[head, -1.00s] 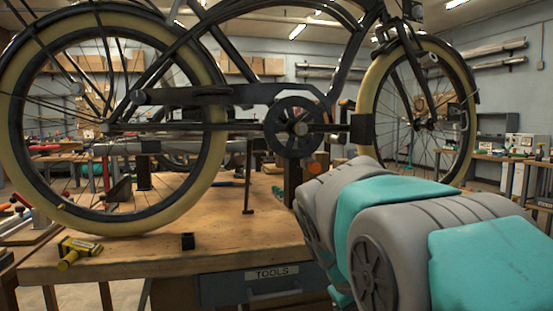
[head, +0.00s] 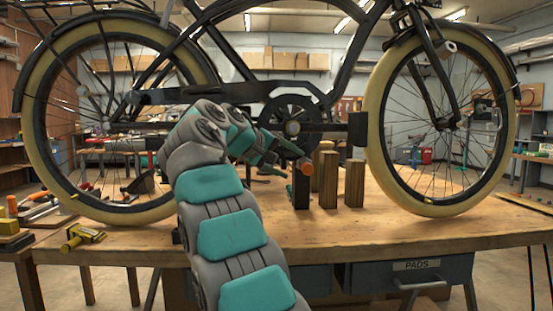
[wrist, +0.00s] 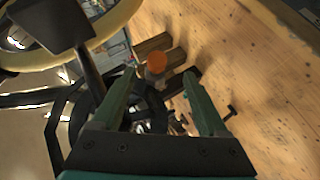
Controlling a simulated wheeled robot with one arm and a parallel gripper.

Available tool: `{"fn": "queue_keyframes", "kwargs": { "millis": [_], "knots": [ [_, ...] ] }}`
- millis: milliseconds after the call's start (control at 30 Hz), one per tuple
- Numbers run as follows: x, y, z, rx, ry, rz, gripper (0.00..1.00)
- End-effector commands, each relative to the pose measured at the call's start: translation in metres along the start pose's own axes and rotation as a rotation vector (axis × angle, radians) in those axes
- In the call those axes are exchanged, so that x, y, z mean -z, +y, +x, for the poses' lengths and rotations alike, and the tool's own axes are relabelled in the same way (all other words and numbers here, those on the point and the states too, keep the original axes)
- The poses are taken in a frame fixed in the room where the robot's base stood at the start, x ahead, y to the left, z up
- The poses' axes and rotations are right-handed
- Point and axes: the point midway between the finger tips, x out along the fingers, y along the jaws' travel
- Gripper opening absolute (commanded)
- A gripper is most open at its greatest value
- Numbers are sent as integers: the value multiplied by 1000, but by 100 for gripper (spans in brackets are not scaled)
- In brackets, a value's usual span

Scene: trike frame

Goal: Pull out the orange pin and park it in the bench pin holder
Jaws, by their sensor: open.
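The orange pin (head: 306,168) shows its round end at the top of a dark upright post (head: 301,190), below the bike's crank. In the wrist view the pin's orange end (wrist: 156,62) lies in line with the gap between my fingers, just past their tips. My gripper (head: 284,155) is open and empty, at the left of the pin in the head view; it also shows in the wrist view (wrist: 160,80). Contact with the pin cannot be seen. A small dark block, perhaps the pin holder (head: 177,236), sits near the bench's front edge, mostly hidden by my arm.
Two wooden blocks (head: 328,180) (head: 354,183) stand right of the post. The bike's wheels (head: 400,190) and crank (head: 292,127) are close by. A yellow tool (head: 82,237) lies at the bench's left front. The bench front right is clear.

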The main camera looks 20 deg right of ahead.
Motion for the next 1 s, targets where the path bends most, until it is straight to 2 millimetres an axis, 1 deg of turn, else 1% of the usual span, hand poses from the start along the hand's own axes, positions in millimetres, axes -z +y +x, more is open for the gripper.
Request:
{"fn": "queue_keyframes", "kwargs": {
  "millis": [133,267,467,800,900,1000],
  "knots": [
    [4,4,-1,-19,4,18,77],
    [4,5,3,-22,3,20,77],
    [4,5,22,-21,3,20,77],
    [5,6,69,-21,4,21,77],
    [5,7,75,-22,5,21,77],
    [5,7,76,-22,5,21,77]
  ]
}}
